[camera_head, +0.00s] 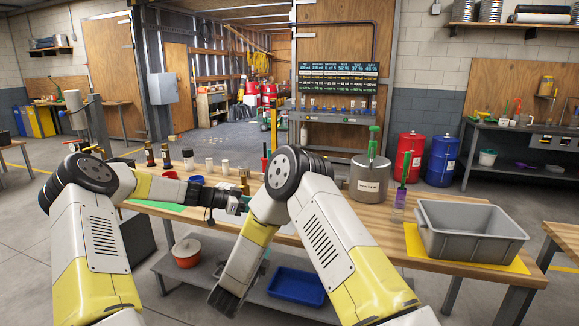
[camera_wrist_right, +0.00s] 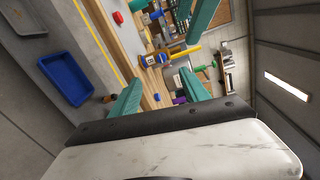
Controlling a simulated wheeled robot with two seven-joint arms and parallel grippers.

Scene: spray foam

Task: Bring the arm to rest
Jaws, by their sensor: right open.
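My left arm comes in from the left in the head view, and its gripper (camera_head: 232,204) is over the wooden table. That gripper's tips are partly hidden by my right arm, so its opening cannot be read. My right arm is bent sharply at the front of the table, with its forearm (camera_head: 250,250) hanging down and its fingers out of sight in the head view. In the right wrist view my right gripper (camera_wrist_right: 158,95) has its two teal fingers spread apart, with nothing held between them.
The wooden table (camera_head: 450,262) carries a grey bin (camera_head: 470,240) on a yellow mat, a metal pot (camera_head: 370,182), and several bottles and cups. A blue tray (camera_head: 297,286) and red bowl (camera_head: 187,250) sit on the lower shelf. My right forearm hangs close to the table's front.

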